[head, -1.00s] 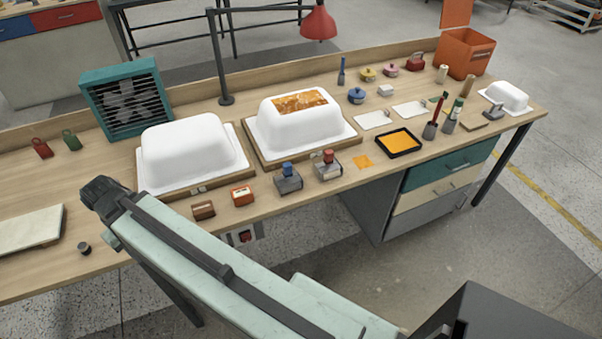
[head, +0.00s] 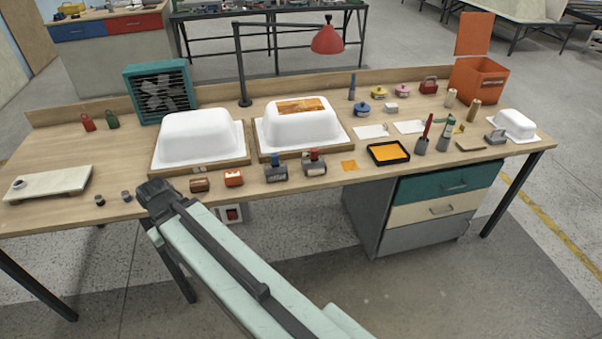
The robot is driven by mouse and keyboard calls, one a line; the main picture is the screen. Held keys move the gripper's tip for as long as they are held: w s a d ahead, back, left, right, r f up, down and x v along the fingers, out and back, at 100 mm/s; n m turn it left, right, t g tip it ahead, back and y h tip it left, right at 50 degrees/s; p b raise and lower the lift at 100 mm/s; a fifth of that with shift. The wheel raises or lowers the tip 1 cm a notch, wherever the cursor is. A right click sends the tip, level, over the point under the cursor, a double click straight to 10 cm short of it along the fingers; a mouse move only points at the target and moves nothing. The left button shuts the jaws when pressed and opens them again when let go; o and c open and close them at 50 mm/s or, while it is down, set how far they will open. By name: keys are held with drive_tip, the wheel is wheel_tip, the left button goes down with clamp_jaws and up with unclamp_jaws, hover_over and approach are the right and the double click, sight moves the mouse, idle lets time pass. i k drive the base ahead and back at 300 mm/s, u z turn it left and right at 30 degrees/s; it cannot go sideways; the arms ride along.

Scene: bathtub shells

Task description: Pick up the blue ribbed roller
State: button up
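A grey tool with a blue top (head: 276,172) stands on the workbench, near its front edge and in front of the right large white shell. It looks like the blue roller, but its ribs are too small to make out. A similar grey tool with a red top (head: 315,163) stands just right of it. My gripper (head: 153,189) is the dark end of my arm, at the bench's front edge, well left of the blue-topped tool and apart from it. Its fingers are too small and dark to show whether they are open.
Two large white shells (head: 198,138) on wooden boards stand behind the tools. A brown block (head: 199,185) and an orange-red block (head: 233,178) lie between my gripper and the blue-topped tool. A black tray with orange contents (head: 404,157) is to the right. A red lamp (head: 327,40) hangs behind.

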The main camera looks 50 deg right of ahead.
sight(275, 172)
drive_tip(key=u, duration=0.15)
drive_tip(key=i, duration=0.75)
drive_tip(key=z, duration=0.25)
drive_tip(key=k, duration=0.75)
drive_tip(key=u, duration=0.25)
drive_tip(key=i, duration=0.9)
drive_tip(key=z, duration=0.05)
